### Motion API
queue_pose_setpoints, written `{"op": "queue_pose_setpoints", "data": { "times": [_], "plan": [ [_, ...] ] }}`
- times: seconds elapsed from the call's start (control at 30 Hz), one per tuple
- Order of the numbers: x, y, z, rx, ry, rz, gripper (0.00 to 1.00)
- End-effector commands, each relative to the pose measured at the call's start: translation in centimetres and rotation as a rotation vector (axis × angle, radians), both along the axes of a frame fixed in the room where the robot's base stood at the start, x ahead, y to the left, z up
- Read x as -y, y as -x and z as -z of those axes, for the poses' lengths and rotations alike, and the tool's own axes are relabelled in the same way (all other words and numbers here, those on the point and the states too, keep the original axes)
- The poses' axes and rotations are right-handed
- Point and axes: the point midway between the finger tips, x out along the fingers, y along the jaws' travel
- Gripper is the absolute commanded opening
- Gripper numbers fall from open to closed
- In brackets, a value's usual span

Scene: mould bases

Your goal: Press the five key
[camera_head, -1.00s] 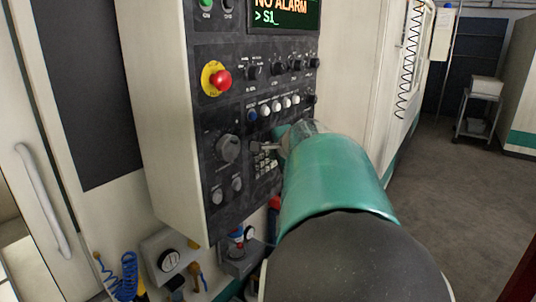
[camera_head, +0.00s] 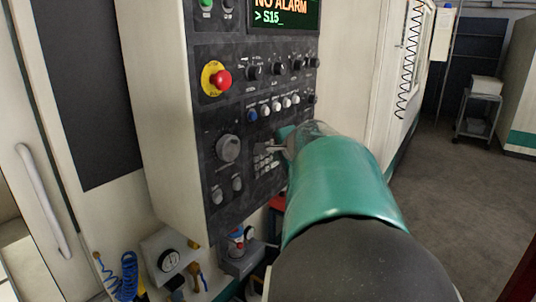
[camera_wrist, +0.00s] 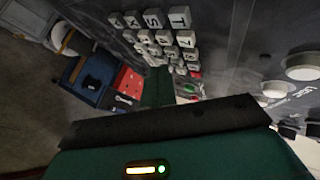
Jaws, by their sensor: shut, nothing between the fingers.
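The control panel (camera_head: 225,120) has a small keypad (camera_head: 264,162) of pale keys low on its face, partly hidden by my gripper. Its screen (camera_head: 285,17) reads "NO ALARM" and "> S15_". My gripper's green finger (camera_wrist: 158,84) covers some keys there. I cannot pick out the five key or tell whether the tip touches it.
A red emergency button (camera_head: 221,79) on a yellow ring, a large grey dial (camera_head: 228,148) and a row of round buttons (camera_head: 276,106) surround the keypad. Open floor (camera_head: 440,190) lies to the right.

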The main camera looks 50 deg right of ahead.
Motion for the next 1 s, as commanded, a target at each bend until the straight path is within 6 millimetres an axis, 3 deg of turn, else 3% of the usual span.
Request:
{"op": "queue_pose_setpoints", "data": {
  "times": [0.37, 0.83, 1.0],
  "plan": [
    [0.1, 0.4, 0.0, 0.000, 0.000, 0.002, 0.00],
    [0.5, 4.5, 0.0, 0.001, 0.000, 0.003, 0.00],
    [0.5, 5.1, 0.0, 0.000, 0.000, 0.000, 0.00]
  ]
}}
